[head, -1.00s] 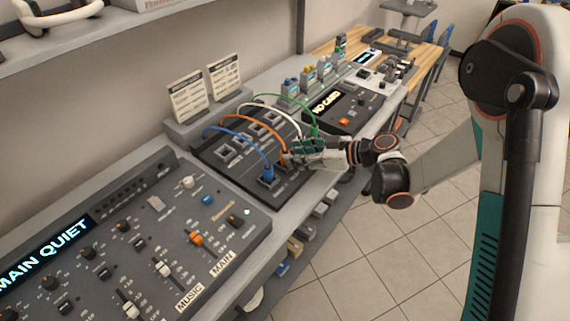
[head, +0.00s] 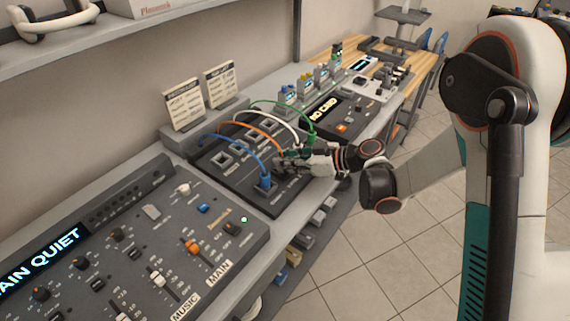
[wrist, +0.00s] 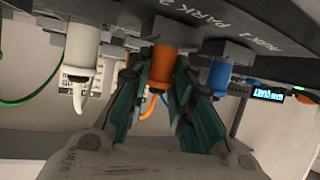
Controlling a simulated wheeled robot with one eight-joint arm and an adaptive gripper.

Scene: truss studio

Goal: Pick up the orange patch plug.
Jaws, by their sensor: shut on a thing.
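The orange patch plug (wrist: 161,66) stands between the two green-lined fingers of my gripper (wrist: 158,95) in the wrist view, and the fingers are shut on it. Its top end in that view meets a dark socket on the panel. In the head view my gripper (head: 283,166) is at the patch panel (head: 225,185), just right of the blue plug (head: 265,181), and it hides the orange plug. The orange cable (head: 258,127) arches from the panel's back row to my gripper.
The blue plug (wrist: 220,76) and a white plug (wrist: 83,48) stand close on either side of my fingers. A green plug (head: 311,130) is further right. A mixer (head: 215,255) lies at the near left, and two cards (head: 186,106) stand behind the panel.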

